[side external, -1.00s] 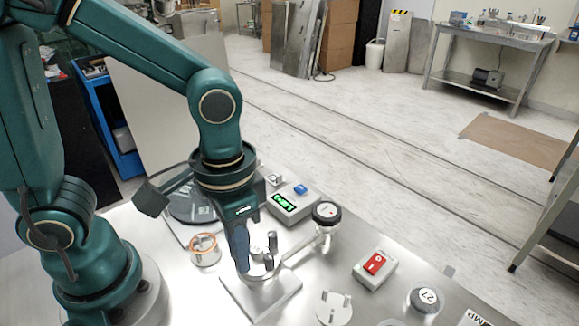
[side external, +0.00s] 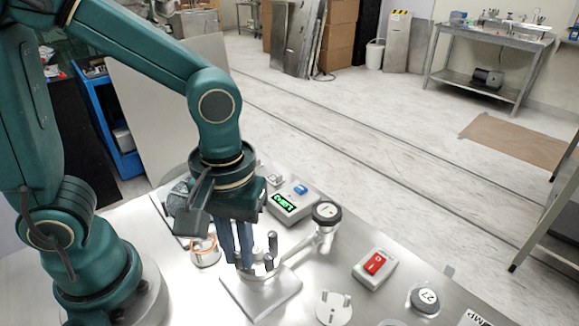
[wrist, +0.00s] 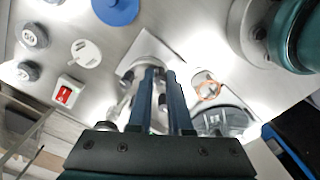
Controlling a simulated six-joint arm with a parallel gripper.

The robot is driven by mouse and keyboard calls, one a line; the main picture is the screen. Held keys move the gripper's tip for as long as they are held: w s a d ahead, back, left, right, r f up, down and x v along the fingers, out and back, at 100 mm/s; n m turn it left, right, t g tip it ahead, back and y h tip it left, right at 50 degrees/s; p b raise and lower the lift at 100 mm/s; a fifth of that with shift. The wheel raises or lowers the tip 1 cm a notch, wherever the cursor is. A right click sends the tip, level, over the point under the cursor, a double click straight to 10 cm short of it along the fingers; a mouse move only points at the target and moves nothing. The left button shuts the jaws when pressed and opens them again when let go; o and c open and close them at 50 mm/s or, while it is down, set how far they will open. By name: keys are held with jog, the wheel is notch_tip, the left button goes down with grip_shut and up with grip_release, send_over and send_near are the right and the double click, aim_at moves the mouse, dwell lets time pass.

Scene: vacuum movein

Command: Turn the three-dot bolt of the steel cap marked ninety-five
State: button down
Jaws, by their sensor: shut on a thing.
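The steel cap (side external: 262,272) sits on a square metal plate (side external: 287,295), with several upright bolts standing around its top. Its marking and the bolts' dots cannot be read here. One dark bolt (side external: 272,243) stands free on the cap's far right side, and another (side external: 268,262) stands nearer the front. My gripper (side external: 243,266) points down over the cap's left side, its two blue fingers shut on a bolt that they mostly hide. In the wrist view, my gripper (wrist: 160,72) reaches over the cap, with the fingertips close together.
A round gauge (side external: 327,212) on a pipe and a box with a green display (side external: 290,206) stand behind the cap. An orange-ringed glass (side external: 205,252) is close on the left. A red switch (side external: 375,263), a pegged disc (side external: 334,308) and a cap marked 27 (side external: 426,298) lie to the right.

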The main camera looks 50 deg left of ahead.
jog(key=shift+n, duration=0.3)
jog(key=c, duration=1.1)
grip_release()
jog(key=shift+r, duration=0.1)
jog(key=shift+r, duration=2.5)
